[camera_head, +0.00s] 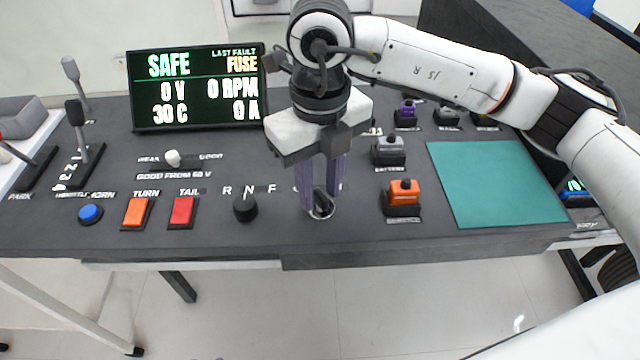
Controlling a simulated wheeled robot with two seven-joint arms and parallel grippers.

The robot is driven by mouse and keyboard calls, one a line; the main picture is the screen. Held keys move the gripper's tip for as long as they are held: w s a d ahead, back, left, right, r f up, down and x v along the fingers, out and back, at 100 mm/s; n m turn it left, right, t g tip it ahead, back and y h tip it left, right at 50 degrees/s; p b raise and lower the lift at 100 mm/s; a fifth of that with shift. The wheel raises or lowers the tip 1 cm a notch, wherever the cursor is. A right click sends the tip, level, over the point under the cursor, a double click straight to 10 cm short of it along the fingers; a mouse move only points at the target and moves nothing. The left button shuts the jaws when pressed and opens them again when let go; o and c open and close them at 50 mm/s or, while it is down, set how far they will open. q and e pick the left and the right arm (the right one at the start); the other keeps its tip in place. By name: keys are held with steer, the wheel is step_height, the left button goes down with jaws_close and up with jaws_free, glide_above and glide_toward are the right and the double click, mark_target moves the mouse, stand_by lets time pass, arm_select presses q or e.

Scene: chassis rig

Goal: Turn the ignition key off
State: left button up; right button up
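The ignition key (321,203) is a small dark key in a silver ring on the front part of the dark console, right of the round selector knob. Its label is mostly hidden by my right gripper. My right gripper (321,197) points down over the key, with its two purple fingers apart on either side of it. I cannot tell whether the fingertips touch the key. My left gripper is not in view. The display (197,88) reads SAFE, 0 V, 0 RPM, 30 C, 0 A and LAST FAULT FUSE.
Left of the key are the black selector knob (245,208), red tail switch (183,211), orange turn switch (136,212) and blue horn button (90,213). An orange connector (403,194) and grey battery connector (389,151) stand to the right, beside a bare green mat (495,185).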

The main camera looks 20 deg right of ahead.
mark_target(320, 192)
steer(key=shift+r, duration=0.45)
step_height(320, 192, up, 9)
steer(key=shift+r, duration=0.2)
stand_by(0.4)
